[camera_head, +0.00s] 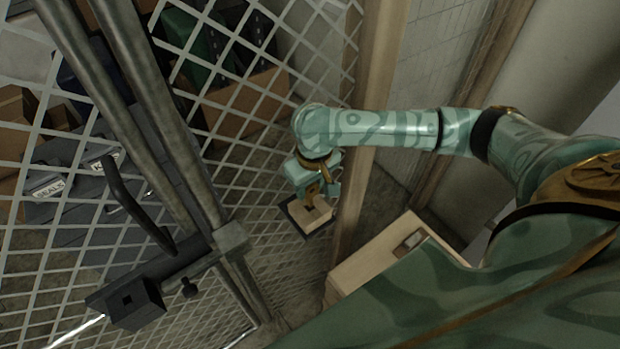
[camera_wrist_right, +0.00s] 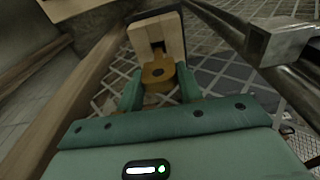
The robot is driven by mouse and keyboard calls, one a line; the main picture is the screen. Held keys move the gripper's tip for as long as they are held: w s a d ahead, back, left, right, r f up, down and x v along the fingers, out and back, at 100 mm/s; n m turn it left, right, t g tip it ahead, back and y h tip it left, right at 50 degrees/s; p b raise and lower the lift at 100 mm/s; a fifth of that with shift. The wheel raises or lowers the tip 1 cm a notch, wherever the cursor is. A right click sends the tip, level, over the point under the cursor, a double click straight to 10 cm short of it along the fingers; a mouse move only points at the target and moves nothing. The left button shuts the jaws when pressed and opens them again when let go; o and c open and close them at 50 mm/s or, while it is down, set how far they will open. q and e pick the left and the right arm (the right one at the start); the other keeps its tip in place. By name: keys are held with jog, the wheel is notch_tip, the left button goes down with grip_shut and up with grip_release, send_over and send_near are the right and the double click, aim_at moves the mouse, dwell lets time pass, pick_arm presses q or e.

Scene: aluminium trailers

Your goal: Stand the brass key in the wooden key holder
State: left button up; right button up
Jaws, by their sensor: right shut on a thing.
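The brass key (camera_wrist_right: 158,76) is held between the fingers of my right gripper (camera_wrist_right: 159,88) in the right wrist view, its round, holed head toward me. In the head view my right gripper (camera_head: 320,190) points down at the wooden key holder (camera_head: 305,217), a pale block on a dark backing plate. The holder also shows in the right wrist view (camera_wrist_right: 144,34), with a dark slot in its face. The key's far end is at or just before this slot; whether it is inside I cannot tell. My left gripper is not in view.
Wire mesh (camera_head: 265,195) stands behind the holder, with a wooden post (camera_head: 362,165) close to its right. A wooden box (camera_head: 375,262) with a metal plate is at lower right. A dark gate latch (camera_head: 165,268) and metal tubes are left. Labelled bins (camera_head: 48,188) sit behind the mesh.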

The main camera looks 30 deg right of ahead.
aim_at(310, 195)
jog(key=shift+f, duration=1.9)
jog(key=o, duration=1.3)
jog(key=shift+c, duration=0.2)
notch_tip(310, 195, up, 16)
jog(key=s+p, duration=0.1)
jog(key=p, duration=0.3)
jog(key=shift+s, duration=0.3)
